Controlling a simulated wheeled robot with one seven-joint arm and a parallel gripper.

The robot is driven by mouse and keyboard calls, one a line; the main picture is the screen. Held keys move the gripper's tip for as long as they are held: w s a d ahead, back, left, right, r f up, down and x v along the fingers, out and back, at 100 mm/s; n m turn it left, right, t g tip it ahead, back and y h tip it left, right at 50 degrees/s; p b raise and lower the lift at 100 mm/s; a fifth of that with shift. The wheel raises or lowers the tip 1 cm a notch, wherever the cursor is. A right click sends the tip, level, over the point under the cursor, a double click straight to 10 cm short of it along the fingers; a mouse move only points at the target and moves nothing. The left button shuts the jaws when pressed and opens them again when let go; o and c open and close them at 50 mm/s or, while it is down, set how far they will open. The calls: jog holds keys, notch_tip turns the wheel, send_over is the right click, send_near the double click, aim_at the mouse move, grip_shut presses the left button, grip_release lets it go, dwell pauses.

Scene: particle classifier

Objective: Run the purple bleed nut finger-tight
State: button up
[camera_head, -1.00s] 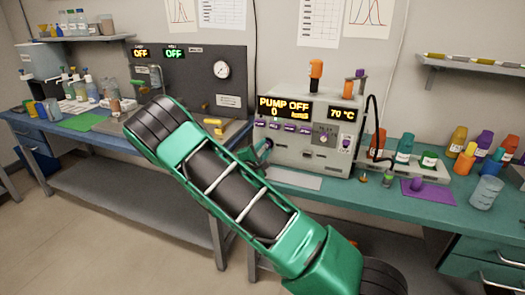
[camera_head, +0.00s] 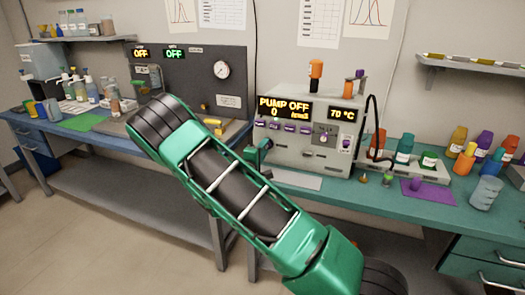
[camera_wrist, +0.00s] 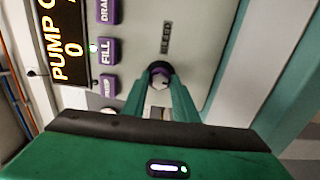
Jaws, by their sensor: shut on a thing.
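The pump unit (camera_head: 300,147) is a grey box on the teal bench, with a display that reads PUMP OFF, 0. In the wrist view its front panel (camera_wrist: 210,40) fills the upper middle. The purple bleed nut (camera_wrist: 159,70) sits on this panel near a small dark label, with a pale metallic face in its middle. My gripper (camera_wrist: 160,92) has its two green fingers on either side of the nut and is shut on it. In the head view my gripper (camera_head: 262,152) is at the lower left of the pump front, where the nut is hidden.
Purple-labelled buttons (camera_wrist: 108,55) lie to the left of the nut in the wrist view. A purple mat (camera_head: 425,193) and several coloured bottles stand right of the pump. A dark panel with a gauge (camera_head: 221,69) stands left. A light sheet (camera_head: 295,180) lies before the pump.

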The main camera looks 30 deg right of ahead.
jog(key=shift+a+f, duration=0.1)
jog(key=shift+f, duration=0.2)
jog(key=o, duration=1)
jog(key=shift+o, duration=0.3)
jog(key=shift+r, duration=0.1)
jog(key=v, duration=1)
jog(key=shift+s+a, duration=0.25)
jog(key=shift+a, duration=0.05)
